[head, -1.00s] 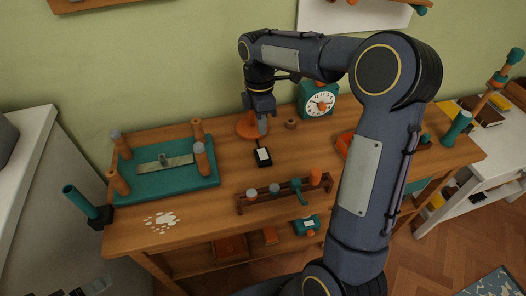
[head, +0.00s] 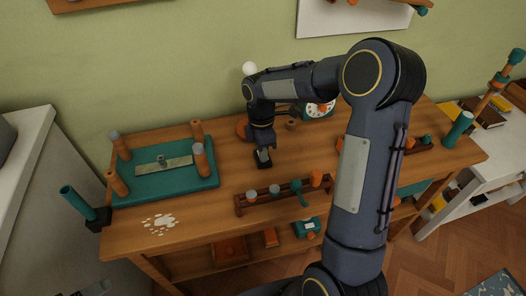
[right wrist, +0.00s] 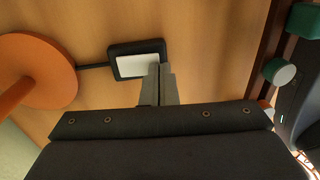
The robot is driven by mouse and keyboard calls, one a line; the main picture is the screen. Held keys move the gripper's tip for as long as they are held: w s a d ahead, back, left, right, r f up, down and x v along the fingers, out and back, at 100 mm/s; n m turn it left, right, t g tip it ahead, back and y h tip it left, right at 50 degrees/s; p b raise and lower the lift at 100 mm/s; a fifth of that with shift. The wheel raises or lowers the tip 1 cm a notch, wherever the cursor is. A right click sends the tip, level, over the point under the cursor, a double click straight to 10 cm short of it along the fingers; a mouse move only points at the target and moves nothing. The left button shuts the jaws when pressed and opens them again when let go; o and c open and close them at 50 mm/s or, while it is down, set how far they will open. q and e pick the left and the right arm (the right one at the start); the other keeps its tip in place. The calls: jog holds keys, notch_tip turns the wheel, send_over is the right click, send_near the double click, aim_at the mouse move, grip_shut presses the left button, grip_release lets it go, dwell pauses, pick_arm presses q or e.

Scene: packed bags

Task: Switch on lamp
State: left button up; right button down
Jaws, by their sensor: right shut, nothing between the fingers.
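The lamp has a round orange base (head: 241,130) near the back of the workbench and a white bulb (head: 249,68) showing above my arm. My arm hides most of the lamp, and I cannot tell whether the bulb glows. A black switch box with a white pad (right wrist: 138,65) lies on the bench, joined to the orange base by a dark cord. My right gripper (head: 265,156) is shut and empty, pointing down at the switch. In the right wrist view its fingertips (right wrist: 159,70) overlap the pad's lower right part; I cannot tell whether they touch it. My left gripper is not clearly seen.
A wooden rack with pegs (head: 284,193) stands in front of the switch. A teal board with upright pegs (head: 150,185) is at left. A teal clock (head: 320,108) stands behind my arm. The bench top by the white splatter (head: 160,223) is mostly clear.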

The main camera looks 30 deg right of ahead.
jog(key=shift+s+f, duration=0.1)
jog(key=shift+f, duration=0.2)
jog(key=shift+w+d+r+p, duration=0.2)
jog(key=shift+w+r+p, duration=0.2)
jog(key=shift+w+p, duration=0.3)
